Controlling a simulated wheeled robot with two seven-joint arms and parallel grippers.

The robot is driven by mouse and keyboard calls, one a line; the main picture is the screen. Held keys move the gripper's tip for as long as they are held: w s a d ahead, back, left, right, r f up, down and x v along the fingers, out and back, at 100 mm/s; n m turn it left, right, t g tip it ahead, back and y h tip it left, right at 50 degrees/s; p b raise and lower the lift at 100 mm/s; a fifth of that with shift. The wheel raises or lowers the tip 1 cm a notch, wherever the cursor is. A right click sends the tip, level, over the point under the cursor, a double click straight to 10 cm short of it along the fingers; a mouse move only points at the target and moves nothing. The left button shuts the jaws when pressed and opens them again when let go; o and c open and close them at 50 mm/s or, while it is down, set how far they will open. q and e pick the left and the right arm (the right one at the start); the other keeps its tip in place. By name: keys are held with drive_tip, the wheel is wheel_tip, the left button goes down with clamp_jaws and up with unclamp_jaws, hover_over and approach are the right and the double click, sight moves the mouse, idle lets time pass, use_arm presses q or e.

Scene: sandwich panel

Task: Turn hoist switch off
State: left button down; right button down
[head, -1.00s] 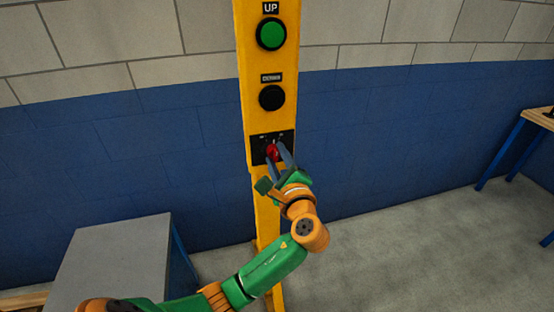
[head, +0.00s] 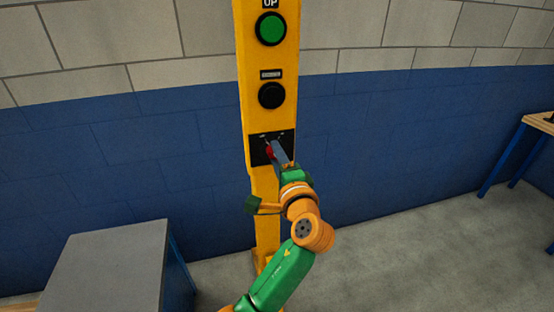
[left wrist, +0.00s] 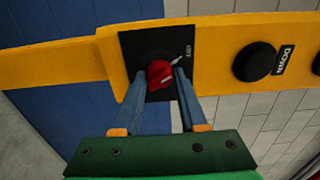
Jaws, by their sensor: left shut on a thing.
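The hoist switch is a red knob (head: 270,152) on a black plate (head: 257,148) low on the yellow post. In the left wrist view the red knob (left wrist: 160,73) sits between my fingertips, with the word OFF on the black plate (left wrist: 132,42) beside it. My left gripper (head: 276,152) is at the plate, shut on the knob; it also shows in the left wrist view (left wrist: 163,80). The fingers partly hide the knob in the head view. My right gripper is not in view.
The yellow post (head: 264,203) also carries a green UP button (head: 271,29) and a black DOWN button (head: 271,95) above the switch. A grey-topped table (head: 105,262) stands at lower left. A wooden-topped table (head: 540,122) stands at far right. The floor between is clear.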

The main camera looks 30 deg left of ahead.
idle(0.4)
use_arm(q)
drive_tip(key=shift+c, duration=2.3)
unclamp_jaws()
drive_tip(key=b+v, duration=0.2)
drive_tip(key=v, duration=0.5)
